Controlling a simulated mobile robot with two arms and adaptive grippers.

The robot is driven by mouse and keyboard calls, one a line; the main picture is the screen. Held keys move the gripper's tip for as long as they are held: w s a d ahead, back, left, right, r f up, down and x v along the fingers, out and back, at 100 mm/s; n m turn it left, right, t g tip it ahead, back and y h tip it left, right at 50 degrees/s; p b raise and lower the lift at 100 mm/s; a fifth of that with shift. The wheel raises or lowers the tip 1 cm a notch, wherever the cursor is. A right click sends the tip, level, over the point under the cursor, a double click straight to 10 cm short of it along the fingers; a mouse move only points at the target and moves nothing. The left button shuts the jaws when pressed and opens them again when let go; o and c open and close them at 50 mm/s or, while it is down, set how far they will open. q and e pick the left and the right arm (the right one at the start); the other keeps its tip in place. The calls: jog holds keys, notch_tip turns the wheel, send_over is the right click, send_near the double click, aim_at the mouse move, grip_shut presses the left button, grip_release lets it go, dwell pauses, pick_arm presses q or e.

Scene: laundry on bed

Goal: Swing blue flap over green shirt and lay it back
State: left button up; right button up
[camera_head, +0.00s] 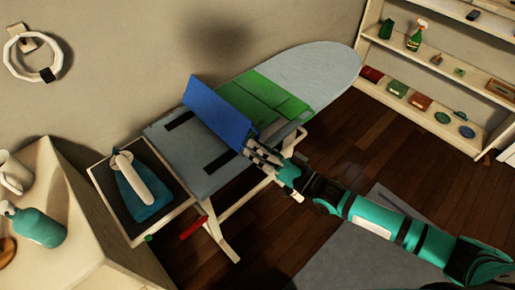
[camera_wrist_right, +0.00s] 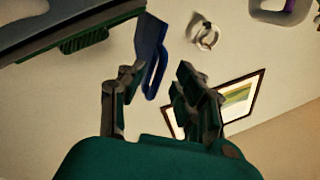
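The blue flap (camera_head: 218,112) stands tilted up over the ironing board, along the near-left edge of the green shirt (camera_head: 270,97). The shirt lies flat on the board, partly hidden behind the flap. My right gripper (camera_head: 262,156) is at the flap's lower right corner. In the right wrist view, my right gripper (camera_wrist_right: 158,78) has its fingers spread apart. The blue flap (camera_wrist_right: 151,50) shows there edge-on with a slotted, handle-like part between the fingertips, nearer the left finger. I cannot tell whether they touch. My left gripper is not in view.
The grey ironing board (camera_head: 325,68) has dark strips on its left part. An iron (camera_head: 132,175) rests on a tray at its left end. A counter (camera_head: 75,235) with a teal bottle (camera_head: 38,228) is at lower left. Shelves (camera_head: 440,95) stand at upper right.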

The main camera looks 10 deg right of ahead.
jog(key=shift+d, duration=0.1)
jog(key=v, duration=1.1)
jog(key=shift+s, duration=0.5)
jog(key=shift+d, duration=0.1)
jog(key=w+d+f+h, duration=0.2)
jog(key=d+f+h, duration=0.15)
jog(key=f, duration=0.55)
jog(key=w+d+f+h, duration=0.1)
jog(key=d+f+h, duration=0.25)
jog(key=f, duration=0.65)
jog(key=s+d+f+g+h, duration=0.1)
jog(key=s+d+f+h, duration=0.1)
jog(key=f, duration=0.4)
jog(key=s+d+f+g+h, duration=0.1)
jog(key=s+d+f, duration=0.15)
jog(key=f, duration=0.25)
jog(key=s+f+g+h, duration=0.3)
jog(key=s+f+g, duration=0.2)
jog(key=s+f, duration=0.85)
jog(key=s+a+f+g, duration=0.1)
jog(key=s+f+g, duration=0.1)
jog(key=s, duration=0.8)
jog(key=s+a+f+g+h, duration=0.1)
jog(key=s+f+g, duration=0.2)
jog(key=s, duration=0.7)
jog(key=shift+a+f, duration=0.3)
jog(key=shift+f, duration=0.55)
